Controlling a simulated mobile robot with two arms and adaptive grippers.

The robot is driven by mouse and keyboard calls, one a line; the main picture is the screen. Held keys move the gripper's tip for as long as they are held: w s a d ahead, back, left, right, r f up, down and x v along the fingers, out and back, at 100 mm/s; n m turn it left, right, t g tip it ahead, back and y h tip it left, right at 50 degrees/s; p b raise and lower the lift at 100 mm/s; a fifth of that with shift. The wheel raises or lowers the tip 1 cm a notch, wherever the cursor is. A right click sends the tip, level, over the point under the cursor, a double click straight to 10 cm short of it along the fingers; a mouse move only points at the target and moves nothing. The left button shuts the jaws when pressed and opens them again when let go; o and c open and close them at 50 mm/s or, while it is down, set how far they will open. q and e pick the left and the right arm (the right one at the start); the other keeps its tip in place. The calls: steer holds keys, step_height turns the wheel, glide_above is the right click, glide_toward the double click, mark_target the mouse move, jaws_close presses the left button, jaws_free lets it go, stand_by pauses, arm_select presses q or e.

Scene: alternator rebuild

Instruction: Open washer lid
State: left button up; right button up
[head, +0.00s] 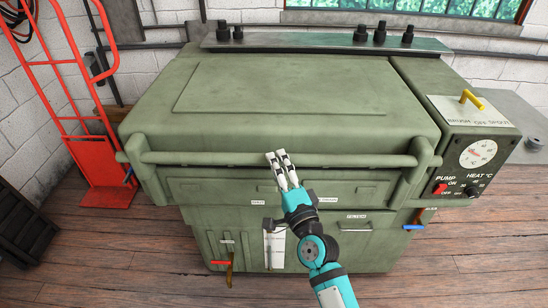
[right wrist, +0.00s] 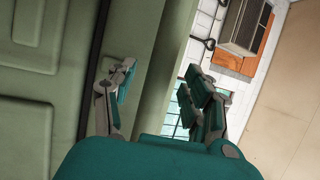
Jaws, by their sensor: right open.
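The washer is a big green cabinet, and its lid (head: 300,95) lies flat and closed on top in the head view. A long green handle bar (head: 205,158) runs across the lid's front edge. My right gripper (head: 278,157) is at the middle of the bar, with its fingers pointing towards the lid. In the right wrist view the gripper (right wrist: 162,95) is open, and the green bar (right wrist: 165,60) shows between its fingers. I cannot tell whether either finger touches it. My left gripper is not in view.
A control box (head: 474,145) with a dial and a yellow handle stands at the washer's right. A red hand truck (head: 100,165) leans at the left wall. A metal shelf (head: 320,42) with black fittings is behind the lid. Wooden floor is clear in front.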

steer(key=shift+x, duration=1.35)
steer(key=shift+c, duration=0.4)
jaws_close()
